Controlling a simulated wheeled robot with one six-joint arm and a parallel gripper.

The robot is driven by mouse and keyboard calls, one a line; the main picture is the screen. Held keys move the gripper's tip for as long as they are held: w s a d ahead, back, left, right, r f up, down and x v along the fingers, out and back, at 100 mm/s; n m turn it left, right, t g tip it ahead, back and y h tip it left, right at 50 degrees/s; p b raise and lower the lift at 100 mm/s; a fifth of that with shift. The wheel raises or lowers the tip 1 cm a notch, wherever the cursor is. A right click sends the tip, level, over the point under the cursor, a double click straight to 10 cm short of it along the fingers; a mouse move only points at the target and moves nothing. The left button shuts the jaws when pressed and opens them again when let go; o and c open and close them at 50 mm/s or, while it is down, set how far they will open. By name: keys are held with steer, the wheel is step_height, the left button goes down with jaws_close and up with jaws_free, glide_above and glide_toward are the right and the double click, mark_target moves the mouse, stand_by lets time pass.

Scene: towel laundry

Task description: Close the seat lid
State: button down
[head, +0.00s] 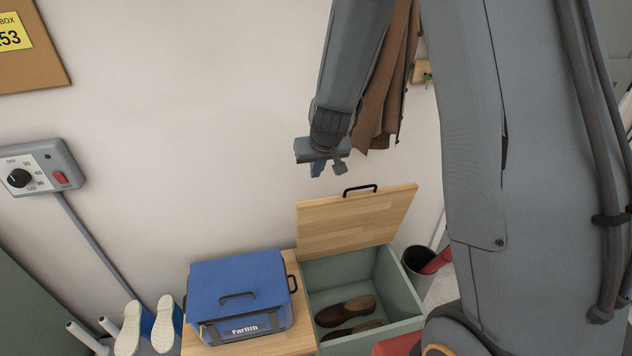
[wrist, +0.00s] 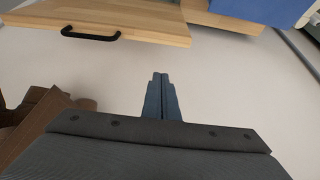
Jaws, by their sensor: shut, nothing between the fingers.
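The seat lid (head: 352,223) is a light wooden panel with a black handle (head: 360,189) on its top edge. It stands raised, leaning back toward the wall, above an open green box compartment (head: 402,287). In the wrist view the lid (wrist: 160,17) and its handle (wrist: 90,34) show at the upper left. My gripper (head: 317,171) is shut and empty, hanging above and slightly left of the lid's top edge, apart from it. Its closed blue fingers also show in the wrist view (wrist: 160,82).
A blue cooler bag (head: 238,290) stands on the wooden seat (head: 265,341) left of the compartment. Brown shoes (head: 346,311) lie inside the compartment. A brown coat (head: 388,85) hangs behind my arm. A dark bin (head: 418,262) stands to the right.

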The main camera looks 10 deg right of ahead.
steer(key=f, duration=0.3)
steer(key=w+f, duration=0.1)
steer(key=f, duration=0.2)
steer(key=f+b, duration=0.1)
steer(key=f, duration=0.2)
steer(key=shift+w+f, duration=0.15)
steer(key=shift+w, duration=0.2)
steer(key=shift+f, duration=0.1)
